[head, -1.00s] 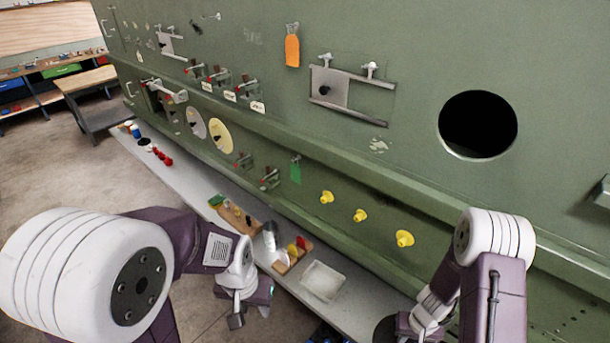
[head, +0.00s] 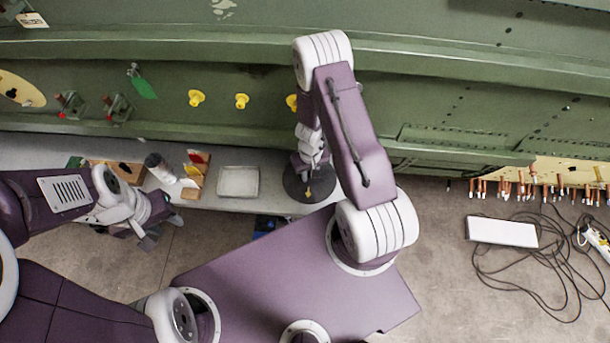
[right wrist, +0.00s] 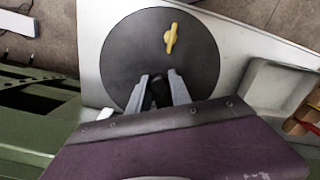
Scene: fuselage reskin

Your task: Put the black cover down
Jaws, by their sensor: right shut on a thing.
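The black cover (head: 323,186) is a round flat disc with a small yellow piece on its face. It shows at the right end of the grey bench in the head view and almost whole in the right wrist view (right wrist: 130,55). My right gripper (right wrist: 160,82) is shut on it near its edge, with the fingers over the disc. The cover lies flat over the bench top; I cannot tell whether it touches. My left gripper (head: 162,232) is open and empty, in front of the bench at the left.
The grey bench (head: 235,203) runs along the green fuselage panel (head: 240,75). A pale tray (head: 238,182) stands left of the cover, then a wooden block with coloured pieces (head: 196,172) and a grey cylinder (head: 158,168). A white box (head: 502,232) and black cables lie on the floor at right.

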